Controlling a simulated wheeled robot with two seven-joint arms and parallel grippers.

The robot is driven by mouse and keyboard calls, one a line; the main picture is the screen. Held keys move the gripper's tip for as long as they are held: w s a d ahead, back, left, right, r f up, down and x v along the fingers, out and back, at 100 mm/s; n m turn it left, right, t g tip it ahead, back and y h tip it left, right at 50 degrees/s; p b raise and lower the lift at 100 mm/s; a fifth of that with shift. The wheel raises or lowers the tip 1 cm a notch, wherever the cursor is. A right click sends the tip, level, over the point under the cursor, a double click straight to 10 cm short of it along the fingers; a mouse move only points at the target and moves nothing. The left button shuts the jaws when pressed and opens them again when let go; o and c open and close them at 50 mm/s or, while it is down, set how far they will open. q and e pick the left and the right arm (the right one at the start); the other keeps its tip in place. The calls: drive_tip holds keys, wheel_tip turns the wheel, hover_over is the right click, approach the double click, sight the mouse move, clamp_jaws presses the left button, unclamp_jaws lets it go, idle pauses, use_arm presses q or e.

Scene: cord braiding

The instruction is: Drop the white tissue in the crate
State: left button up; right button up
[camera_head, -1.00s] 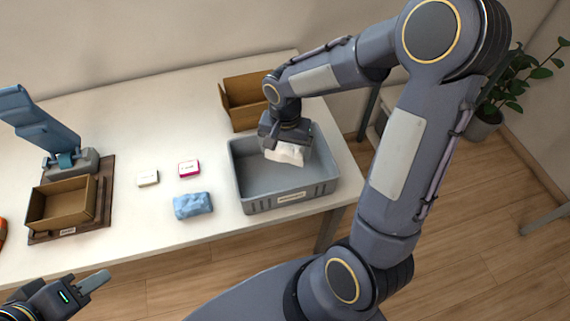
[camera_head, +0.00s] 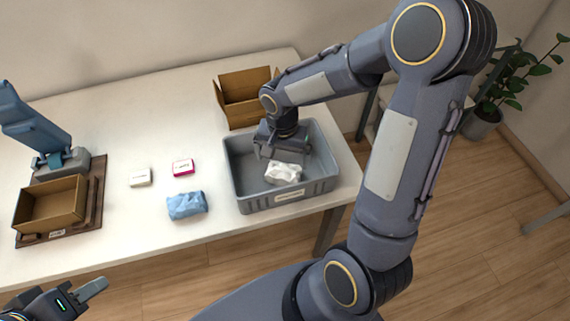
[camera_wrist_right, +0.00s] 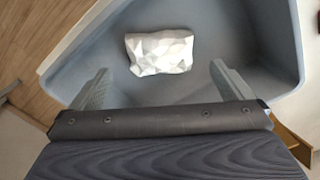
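The white tissue (camera_head: 283,173) is a crumpled packet lying in the grey crate (camera_head: 290,196). In the right wrist view the white tissue (camera_wrist_right: 159,52) lies against the floor of the crate (camera_wrist_right: 262,40), beyond my fingertips. My right gripper (camera_head: 277,157) is over the crate, just behind the tissue. In the right wrist view my right gripper (camera_wrist_right: 158,84) has its fingers wide apart with nothing between them. My left gripper (camera_head: 88,292) is at the lower left, off the table's front edge; I cannot make out its finger gap.
A blue packet (camera_head: 187,205), a pink-and-white box (camera_head: 183,167) and a small white box (camera_head: 140,177) lie left of the crate. An open cardboard box (camera_head: 243,112) stands behind it. A cardboard tray (camera_head: 50,205) sits on a brown board at the left. The table's back left is clear.

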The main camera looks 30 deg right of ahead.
wheel_tip(320, 180, up, 8)
idle(0.5)
drive_tip(key=s+a+r+n+t+y, duration=0.1)
drive_tip(key=s+r+n+t+y, duration=0.1)
drive_tip(key=s, duration=0.6)
drive_tip(key=s+a+r+n+t+y, duration=0.1)
drive_tip(key=s+a+r+n+t, duration=0.1)
drive_tip(key=s+n, duration=0.3)
drive_tip(key=s+r+t, duration=0.1)
drive_tip(key=s, duration=0.2)
drive_tip(key=shift+s+a+r+t+y, duration=0.15)
drive_tip(key=shift+a+t+y, duration=0.15)
drive_tip(key=shift+y, duration=0.1)
idle(1.2)
